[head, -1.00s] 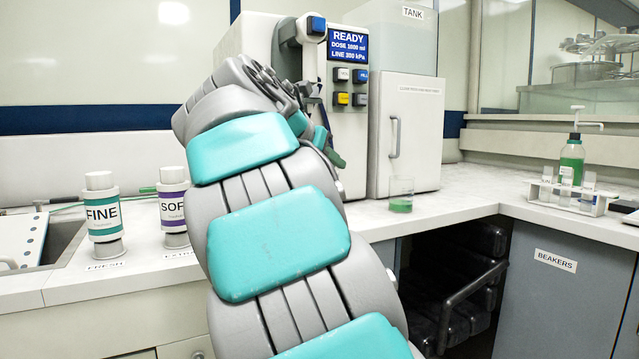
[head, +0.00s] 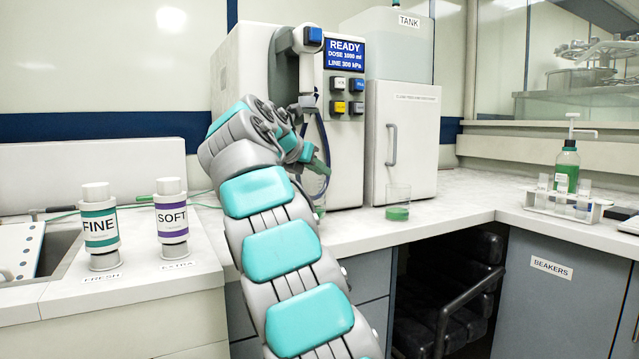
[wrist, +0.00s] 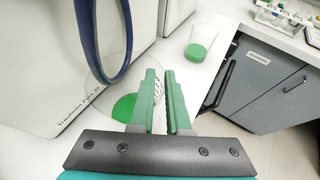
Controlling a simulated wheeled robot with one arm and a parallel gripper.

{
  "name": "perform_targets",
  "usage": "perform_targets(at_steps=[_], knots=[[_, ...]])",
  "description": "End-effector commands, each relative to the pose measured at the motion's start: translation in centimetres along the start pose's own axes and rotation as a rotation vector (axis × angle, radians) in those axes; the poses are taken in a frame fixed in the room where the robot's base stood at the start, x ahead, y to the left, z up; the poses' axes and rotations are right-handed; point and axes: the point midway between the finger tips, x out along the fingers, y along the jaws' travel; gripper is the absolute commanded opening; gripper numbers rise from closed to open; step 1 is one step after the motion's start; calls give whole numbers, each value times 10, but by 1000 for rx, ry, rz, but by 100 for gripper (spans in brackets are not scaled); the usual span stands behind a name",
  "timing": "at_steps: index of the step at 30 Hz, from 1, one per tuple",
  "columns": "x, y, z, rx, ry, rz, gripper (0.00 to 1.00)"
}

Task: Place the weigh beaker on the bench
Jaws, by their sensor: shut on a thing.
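My gripper (head: 318,172) reaches over the bench (head: 462,185) in front of the dispensing machine. In the wrist view its green fingers (wrist: 160,100) are closed on the wall of a clear beaker, which I take as the weigh beaker (wrist: 122,108). Green liquid shows in it to the left of the fingers, and printed marks show between them. In the head view only a little of this beaker (head: 320,210) shows low beside my arm. I cannot tell whether its base touches the bench. A second clear beaker (head: 397,212) with green liquid stands upright on the bench to the right.
The machine (head: 342,120) with a blue hose (wrist: 97,60) stands close behind my gripper. A white cabinet (head: 412,145) is beside it. FINE (head: 100,228) and SOFT (head: 171,219) canisters stand left. A tube rack (head: 567,203) and green bottle (head: 567,165) are right. Open bench lies between.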

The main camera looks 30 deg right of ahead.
Motion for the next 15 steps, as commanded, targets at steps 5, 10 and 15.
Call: perform_targets(at_steps=[5,10,15], knots=[[3,0,-7,0,-4,1,0],[11,-1,-24,-2,-1,-2,0],[16,0,-32,-1,-2,1,0]])
